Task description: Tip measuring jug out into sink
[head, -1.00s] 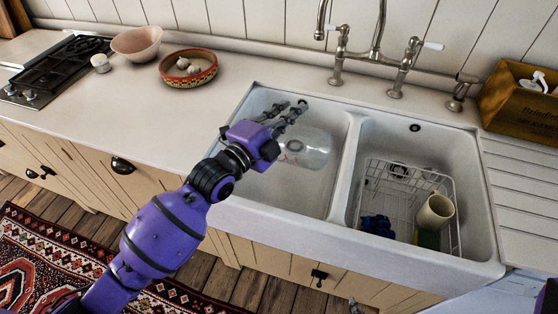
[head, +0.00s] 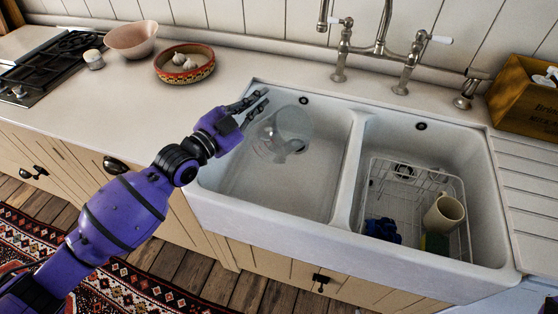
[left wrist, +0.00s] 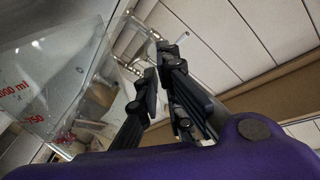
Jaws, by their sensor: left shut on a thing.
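The measuring jug (head: 292,122) is clear, with red volume marks. It hangs tilted above the left basin of the white sink (head: 347,170). In the left wrist view the jug (left wrist: 45,85) fills the left side, with its red marks readable. My left gripper (head: 262,102) is at the jug's left side, over the basin's back left, with its fingers shut on the jug. The left wrist view shows the fingers (left wrist: 160,72) close together by the clear handle part. I cannot tell whether any liquid is in the jug. My right gripper is not in view.
The right basin holds a white wire rack (head: 405,195) with a cream cup (head: 443,213) and a blue item (head: 382,229). The tap (head: 380,45) stands behind the sink. A patterned bowl (head: 185,66) and a pink bowl (head: 132,38) sit on the counter at left.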

